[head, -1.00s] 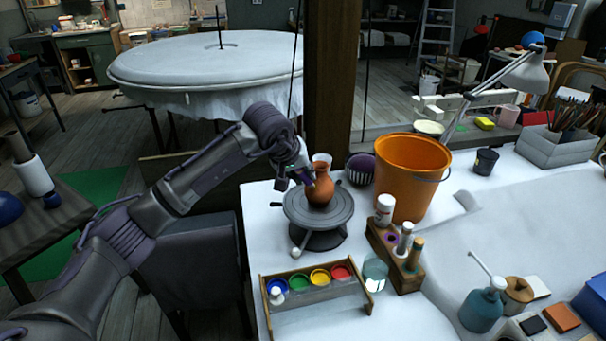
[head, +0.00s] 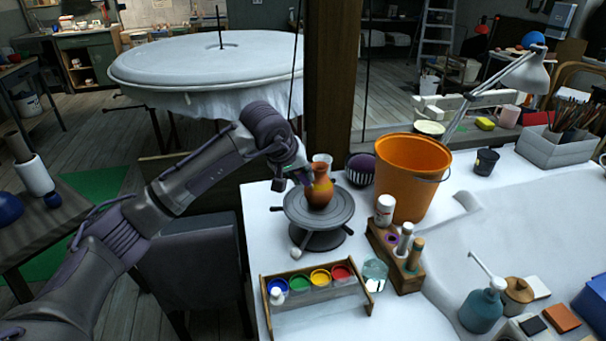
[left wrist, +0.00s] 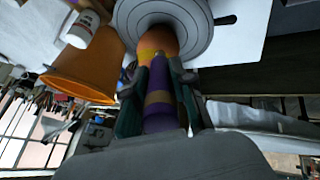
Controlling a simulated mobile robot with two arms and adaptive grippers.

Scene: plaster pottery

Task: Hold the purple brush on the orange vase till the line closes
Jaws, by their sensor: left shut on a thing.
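The orange vase (head: 321,192) stands upright on the grey turntable (head: 345,217), with yellowish marking around its body. In the left wrist view, the vase (left wrist: 158,40) shows beyond the fingers on the turntable (left wrist: 203,30), with yellow on it. My left gripper (head: 304,177) is at the vase's left side. In the left wrist view, my left gripper (left wrist: 158,75) is shut on the purple brush (left wrist: 159,110), which points at the vase. The brush tip seems to be at the vase wall; exact contact is hard to see. Whether the line is closed on the hidden side cannot be seen. My right gripper is out of view.
An orange bucket (head: 410,180) stands right of the turntable. A wooden holder (head: 397,260) with bottles is in front of it. A paint rack (head: 315,290) with several coloured pots and a glass (head: 375,275) are nearer. White table space lies to the right.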

